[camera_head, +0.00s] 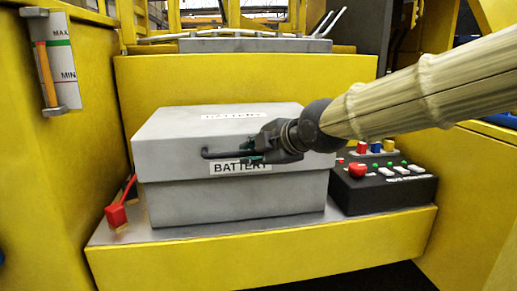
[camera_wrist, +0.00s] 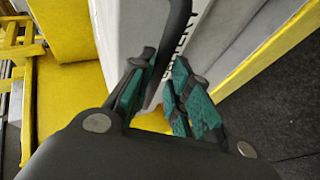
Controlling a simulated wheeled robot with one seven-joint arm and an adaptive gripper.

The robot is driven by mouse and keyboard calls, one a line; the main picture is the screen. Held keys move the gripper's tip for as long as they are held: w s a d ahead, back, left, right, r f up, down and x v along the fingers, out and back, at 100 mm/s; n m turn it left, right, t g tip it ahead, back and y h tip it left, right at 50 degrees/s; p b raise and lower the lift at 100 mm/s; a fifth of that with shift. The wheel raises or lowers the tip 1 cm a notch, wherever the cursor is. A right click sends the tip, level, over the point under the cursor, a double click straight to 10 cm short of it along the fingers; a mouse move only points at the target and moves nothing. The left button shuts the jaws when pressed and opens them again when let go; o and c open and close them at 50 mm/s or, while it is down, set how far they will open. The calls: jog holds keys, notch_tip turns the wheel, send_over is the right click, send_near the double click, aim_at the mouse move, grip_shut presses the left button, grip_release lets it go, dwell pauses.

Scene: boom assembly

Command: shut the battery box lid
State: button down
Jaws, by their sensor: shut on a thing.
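The grey battery box (camera_head: 240,200) stands on a shelf of the yellow machine. Its lid (camera_head: 165,150) lies level over the box, with a "BATTERY" label on its top and front; I see no clear gap between lid and box. A dark handle (camera_head: 215,154) runs along the lid's front, and it also shows in the wrist view (camera_wrist: 178,30). My gripper (camera_head: 250,153) comes in from the right and is shut on the handle. In the wrist view, the green-padded fingers (camera_wrist: 160,80) sit on both sides of the handle. The gripper hides the handle's right part.
A black control box (camera_head: 385,190) with a red button and several small controls stands close to the right. A red lever (camera_head: 117,213) is at the left of the box. A level gauge (camera_head: 57,65) hangs on the left yellow wall. The yellow shelf edge (camera_head: 260,262) runs in front.

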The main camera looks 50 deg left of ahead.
aim_at(255, 165)
jog(key=f, duration=0.3)
jog(key=shift+s+d+f, duration=0.15)
jog(key=shift+d+f, duration=0.05)
jog(key=shift+d, duration=0.05)
jog(key=c, duration=1.5)
grip_release()
jog(key=shift+o, duration=0.6)
jog(key=shift+w+a+f, duration=0.1)
jog(key=shift+w+a, duration=0.1)
jog(key=shift+c, duration=0.4)
jog(key=shift+r, duration=0.35)
jog(key=v, duration=1.2)
jog(key=shift+a+r, duration=0.25)
jog(key=shift+r, duration=0.15)
jog(key=shift+w, duration=0.15)
